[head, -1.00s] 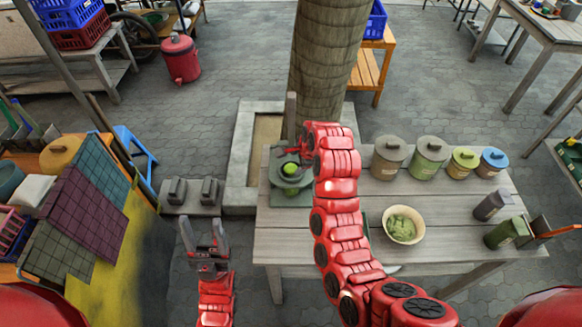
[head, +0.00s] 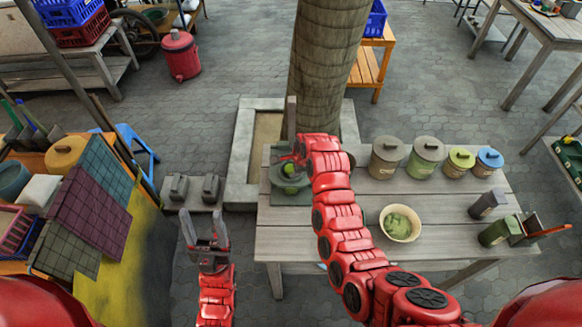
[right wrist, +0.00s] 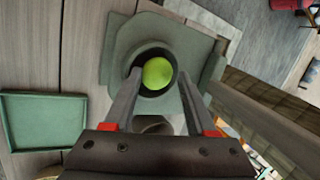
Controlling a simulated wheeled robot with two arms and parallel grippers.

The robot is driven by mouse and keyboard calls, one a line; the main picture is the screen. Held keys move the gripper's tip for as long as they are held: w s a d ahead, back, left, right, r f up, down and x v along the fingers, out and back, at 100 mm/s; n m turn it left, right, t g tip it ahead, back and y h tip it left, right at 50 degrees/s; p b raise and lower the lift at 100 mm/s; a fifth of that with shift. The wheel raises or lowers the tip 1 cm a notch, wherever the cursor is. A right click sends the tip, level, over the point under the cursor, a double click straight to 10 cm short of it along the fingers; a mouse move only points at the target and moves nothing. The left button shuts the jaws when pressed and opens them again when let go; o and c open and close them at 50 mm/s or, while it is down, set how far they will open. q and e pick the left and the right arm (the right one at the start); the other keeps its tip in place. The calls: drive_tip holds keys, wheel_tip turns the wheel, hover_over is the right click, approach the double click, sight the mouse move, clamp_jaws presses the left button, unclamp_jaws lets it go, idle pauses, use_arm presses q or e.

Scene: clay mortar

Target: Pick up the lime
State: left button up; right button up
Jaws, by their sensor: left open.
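The lime (head: 289,169) is small and bright green. In the right wrist view the lime (right wrist: 157,73) sits in the dark round cup of a grey-green stand (right wrist: 118,50). My right gripper (right wrist: 160,75) is open, its fingertips on either side of the lime with a small gap visible. Whether the fingertips are level with it I cannot tell. In the head view my right gripper (head: 290,160) is at the stand, partly hidden by the arm. My left gripper (head: 206,230) is open and empty, pointing up left of the table.
A green tray (right wrist: 45,120) lies beside the stand. A thick trunk (head: 325,60) rises behind the table.

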sight(290, 164)
clamp_jaws()
drive_tip(key=shift+w+r+b, duration=0.1)
drive_tip(key=shift+r+b, duration=0.4)
drive_tip(key=shift+b, duration=0.15)
drive_tip(key=shift+b+v, duration=1.05)
drive_tip(key=shift+v, duration=0.1)
drive_tip(key=s+d+p, duration=0.1)
drive_tip(key=s+d, duration=0.3)
drive_tip(key=s, duration=0.3)
drive_tip(key=s+d+p, duration=0.2)
drive_tip(key=s+d, duration=0.3)
drive_tip(key=s, duration=0.2)
drive_tip(key=shift+s+r, duration=0.2)
drive_tip(key=shift+s, duration=0.15)
